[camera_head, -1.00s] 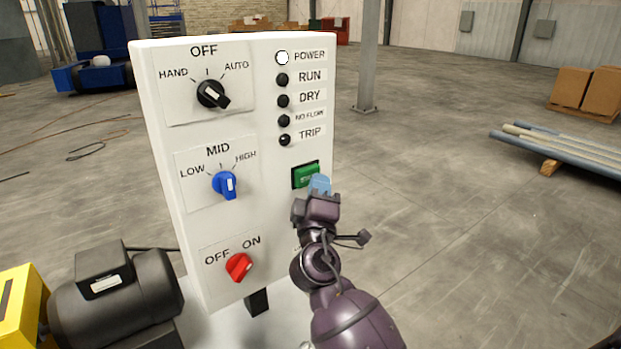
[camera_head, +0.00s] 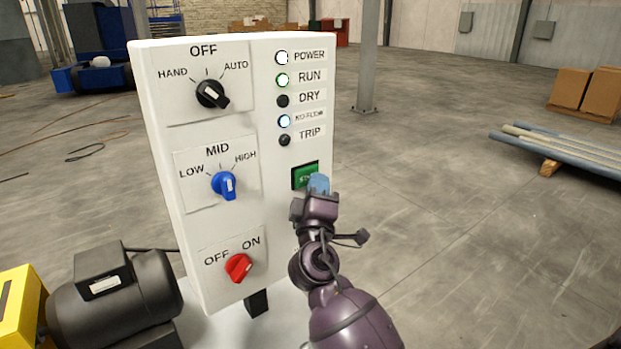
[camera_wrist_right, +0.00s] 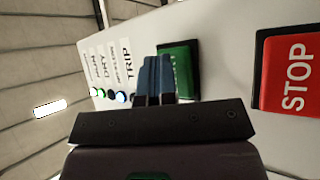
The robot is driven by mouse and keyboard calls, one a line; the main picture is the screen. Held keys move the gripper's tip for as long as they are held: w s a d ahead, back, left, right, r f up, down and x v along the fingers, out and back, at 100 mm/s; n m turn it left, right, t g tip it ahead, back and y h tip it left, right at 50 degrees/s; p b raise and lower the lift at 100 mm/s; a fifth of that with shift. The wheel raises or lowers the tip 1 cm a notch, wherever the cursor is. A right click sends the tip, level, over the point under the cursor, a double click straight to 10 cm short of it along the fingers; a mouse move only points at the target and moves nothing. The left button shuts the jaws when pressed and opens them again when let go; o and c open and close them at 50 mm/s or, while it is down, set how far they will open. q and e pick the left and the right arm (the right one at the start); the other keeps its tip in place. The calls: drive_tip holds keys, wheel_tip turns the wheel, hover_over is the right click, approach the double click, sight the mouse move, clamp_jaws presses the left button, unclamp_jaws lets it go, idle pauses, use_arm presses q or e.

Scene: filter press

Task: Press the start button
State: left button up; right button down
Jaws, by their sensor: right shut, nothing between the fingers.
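The green start button (camera_head: 304,175) is on the right side of the white control panel (camera_head: 245,105), below the indicator lamps. It also shows in the right wrist view (camera_wrist_right: 179,72), its lettering partly covered by the fingers. My right gripper (camera_head: 319,184) is shut and empty, its blue fingertips (camera_wrist_right: 153,72) at the lower right part of the green button. Whether they touch it I cannot tell. The POWER lamp (camera_head: 282,57) is white, RUN (camera_head: 282,80) is lit green and NO FLOW (camera_head: 284,121) is lit blue. My left gripper is not in view.
The red STOP button (camera_wrist_right: 290,74) shows at the right in the wrist view. Black (camera_head: 212,95), blue (camera_head: 225,185) and red (camera_head: 239,267) knobs sit on the panel's left half. A dark motor (camera_head: 115,298) stands at lower left.

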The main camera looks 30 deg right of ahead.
drive_tip(key=shift+s, duration=0.9)
drive_tip(key=shift+s+d, duration=0.15)
drive_tip(key=shift+s, duration=1.15)
drive_tip(key=shift+s+d, duration=0.1)
drive_tip(key=shift+s, duration=1.15)
